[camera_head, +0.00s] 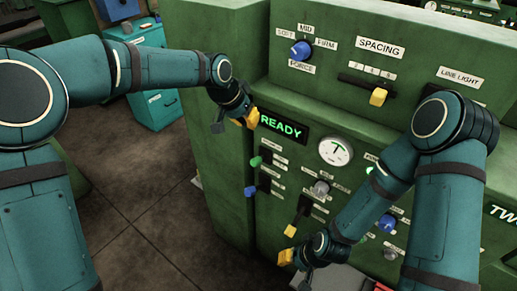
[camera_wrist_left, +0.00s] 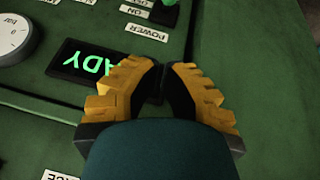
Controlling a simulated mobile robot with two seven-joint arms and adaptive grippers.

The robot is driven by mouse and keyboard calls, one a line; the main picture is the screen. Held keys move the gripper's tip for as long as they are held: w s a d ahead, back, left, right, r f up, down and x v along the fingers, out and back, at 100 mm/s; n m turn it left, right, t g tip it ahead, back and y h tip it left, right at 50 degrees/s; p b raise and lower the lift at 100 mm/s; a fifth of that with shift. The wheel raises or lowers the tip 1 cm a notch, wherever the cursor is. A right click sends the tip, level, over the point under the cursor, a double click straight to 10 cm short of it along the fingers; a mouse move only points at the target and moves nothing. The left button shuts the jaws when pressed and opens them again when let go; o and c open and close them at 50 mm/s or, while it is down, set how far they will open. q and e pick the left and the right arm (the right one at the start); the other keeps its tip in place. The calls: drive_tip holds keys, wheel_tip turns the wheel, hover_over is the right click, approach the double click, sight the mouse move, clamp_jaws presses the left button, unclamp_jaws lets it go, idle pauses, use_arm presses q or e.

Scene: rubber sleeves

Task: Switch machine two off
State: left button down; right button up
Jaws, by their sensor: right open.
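Machine two is the green cabinet (camera_head: 225,150), with a partly hidden "TWO" sign (camera_head: 503,212) at the right. Its READY display (camera_head: 282,126) is lit green. A green-tipped lever (camera_head: 255,161) sits below it at the panel's left edge. In the left wrist view a POWER label (camera_wrist_left: 146,32), ON labels and part of a green-tipped lever (camera_wrist_left: 170,8) show at the top. My left gripper (camera_head: 250,119) is in front of the panel, left of READY; its yellow fingers (camera_wrist_left: 162,70) are together, nothing visible between them. My right gripper (camera_head: 287,257) is open, low before the panel.
A blue lever (camera_head: 250,191), a gauge (camera_head: 335,151), a yellow-handled lever (camera_head: 291,230) and a yellow slider (camera_head: 378,97) are on the machine. A blue FORCE knob (camera_head: 301,50) is above. A teal cabinet (camera_head: 158,107) stands behind left; the floor left is clear.

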use_arm(q)
drive_tip(key=shift+f, duration=0.1)
drive_tip(key=b, duration=0.1)
hover_over(257, 158)
drive_tip(key=w, duration=0.2)
drive_tip(key=f, duration=0.8)
drive_tip(key=shift+d+f, duration=0.35)
drive_tip(key=f, duration=0.1)
drive_tip(key=s+f, duration=0.1)
drive_tip(key=f, duration=0.1)
drive_tip(key=shift+a+b, duration=0.1)
drive_tip(key=shift+b, duration=0.25)
drive_tip(key=shift+s+f, duration=0.2)
drive_tip(key=shift+f, duration=0.3)
drive_tip(key=shift+s+a+f+t+h+b, duration=0.15)
drive_tip(key=shift+t+h+b, duration=0.15)
drive_tip(key=shift+b, duration=0.4)
drive_tip(key=shift+s+b, duration=0.1)
drive_tip(key=shift+b, duration=0.25)
drive_tip(key=shift+s+a+f+b, duration=0.1)
drive_tip(key=shift+f+b, duration=0.05)
drive_tip(key=shift+b, duration=0.2)
